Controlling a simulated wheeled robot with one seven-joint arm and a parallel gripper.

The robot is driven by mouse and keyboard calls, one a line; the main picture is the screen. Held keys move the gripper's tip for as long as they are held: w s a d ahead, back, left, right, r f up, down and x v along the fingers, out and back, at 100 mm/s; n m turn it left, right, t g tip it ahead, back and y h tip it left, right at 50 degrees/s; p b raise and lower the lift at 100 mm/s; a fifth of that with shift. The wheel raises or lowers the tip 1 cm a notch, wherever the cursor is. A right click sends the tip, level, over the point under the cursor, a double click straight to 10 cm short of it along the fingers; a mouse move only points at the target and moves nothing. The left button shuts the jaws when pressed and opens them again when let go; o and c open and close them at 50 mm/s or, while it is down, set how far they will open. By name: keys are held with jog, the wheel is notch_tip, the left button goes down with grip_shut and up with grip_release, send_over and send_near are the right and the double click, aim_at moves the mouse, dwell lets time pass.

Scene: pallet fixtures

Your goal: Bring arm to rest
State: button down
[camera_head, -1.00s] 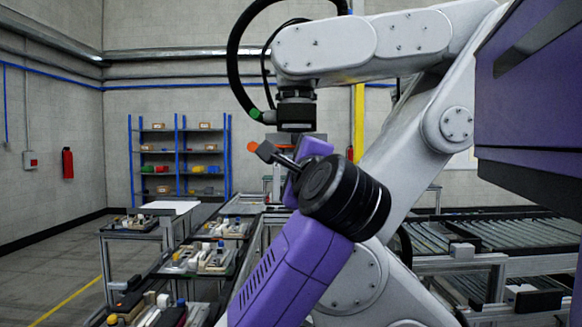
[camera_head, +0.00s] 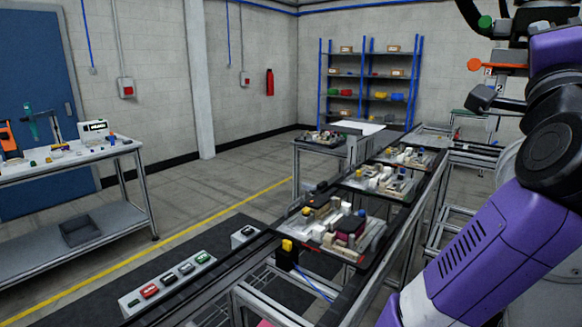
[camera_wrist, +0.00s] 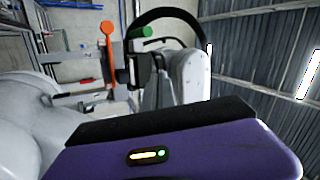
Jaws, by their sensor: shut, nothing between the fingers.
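My purple arm (camera_head: 470,250) rises along the right side of the head view. It bends at a large black joint (camera_head: 550,140), and its upper part runs along the right edge. My gripper (camera_head: 488,100) is a small dark grey shape just left of that joint. It looks shut, with nothing seen in it, and it is in the air clear of the benches. In the wrist view a purple housing of mine (camera_wrist: 180,152) with a small lit indicator fills the bottom. The fingertips are not clearly seen there.
A white industrial robot arm (camera_wrist: 185,75) with a black hose stands close in the wrist view. An orange round-ended part (camera_head: 474,65) is near my gripper. A conveyor with loaded pallets (camera_head: 345,235) runs along the middle. A workbench (camera_head: 70,160) stands left; open floor lies between.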

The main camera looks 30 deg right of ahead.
jog(key=w+a+f+n+t+y, duration=0.5)
jog(key=w+a+f+n+t, duration=0.3)
jog(key=a+f+n, duration=0.45)
jog(key=s+a+f+n+t+y, duration=0.1)
jog(key=a+f+n+y, duration=0.4)
jog(key=f, duration=0.3)
jog(key=a+f+n+t+y, duration=0.2)
jog(key=a+f+n+y, duration=0.25)
jog(key=f+n, duration=0.3)
jog(key=s+a+f+g+y, duration=0.3)
jog(key=s+a+f+g, duration=0.1)
jog(key=s+f, duration=0.8)
jog(key=s+a+f+n+g+y, duration=0.1)
jog(key=s+a+f+g+y, duration=0.2)
jog(key=s+a+f, duration=0.4)
jog(key=s+f+g, duration=0.1)
jog(key=s+f, duration=0.5)
jog(key=f, duration=0.2)
jog(key=shift+f+n+g, duration=0.2)
jog(key=shift+n+g, duration=0.1)
